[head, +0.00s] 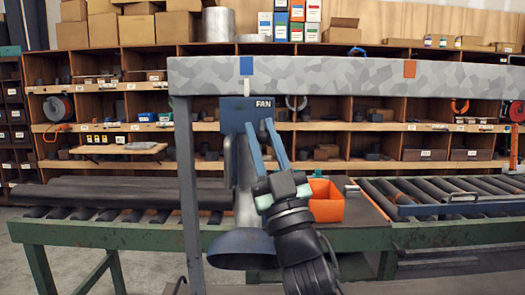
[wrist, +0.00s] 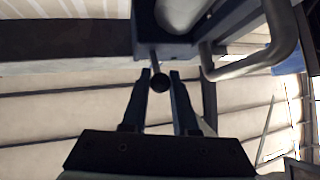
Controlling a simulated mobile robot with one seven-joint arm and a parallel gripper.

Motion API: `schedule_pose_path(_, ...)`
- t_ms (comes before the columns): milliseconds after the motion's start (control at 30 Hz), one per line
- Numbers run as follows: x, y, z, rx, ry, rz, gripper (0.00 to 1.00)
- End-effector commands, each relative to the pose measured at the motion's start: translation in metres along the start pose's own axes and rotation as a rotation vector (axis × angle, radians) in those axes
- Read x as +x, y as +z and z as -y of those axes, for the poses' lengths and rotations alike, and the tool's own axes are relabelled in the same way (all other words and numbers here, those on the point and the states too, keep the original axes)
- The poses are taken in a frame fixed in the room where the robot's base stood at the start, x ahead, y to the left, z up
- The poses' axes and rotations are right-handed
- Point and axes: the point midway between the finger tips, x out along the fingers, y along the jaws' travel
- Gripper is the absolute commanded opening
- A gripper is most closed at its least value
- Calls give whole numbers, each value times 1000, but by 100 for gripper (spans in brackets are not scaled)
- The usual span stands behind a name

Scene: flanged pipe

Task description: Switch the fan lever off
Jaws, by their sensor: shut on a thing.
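The blue fan box (head: 232,112), marked FAN, hangs under the grey patterned beam. My gripper (head: 258,124) reaches up to the underside of this box in the head view, its two blue fingers in front of it. In the wrist view, the fan lever (wrist: 160,84), a thin dark stem with a round black knob, points out from the dark box edge. It lies between the two fingertips of my gripper (wrist: 160,75), which is shut on it. The lever is hidden in the head view, and I cannot read its on or off position.
A grey duct with a flared hood (head: 240,250) hangs just left of my gripper. An orange bin (head: 326,202) and a roller conveyor (head: 450,190) stand behind. A curved grey bar (wrist: 245,70) is close in the wrist view.

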Motion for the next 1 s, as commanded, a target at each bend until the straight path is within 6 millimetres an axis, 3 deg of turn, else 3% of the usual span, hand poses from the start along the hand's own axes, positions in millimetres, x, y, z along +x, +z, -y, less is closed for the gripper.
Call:
schedule_pose_path(500,0,1,0,-3,0,-10,0)
schedule_pose_path(533,0,1,0,-3,0,-10,31)
schedule_pose_path(667,0,1,0,-3,0,-10,55)
schedule_pose_path(1000,-2,1,0,-3,0,-11,57)
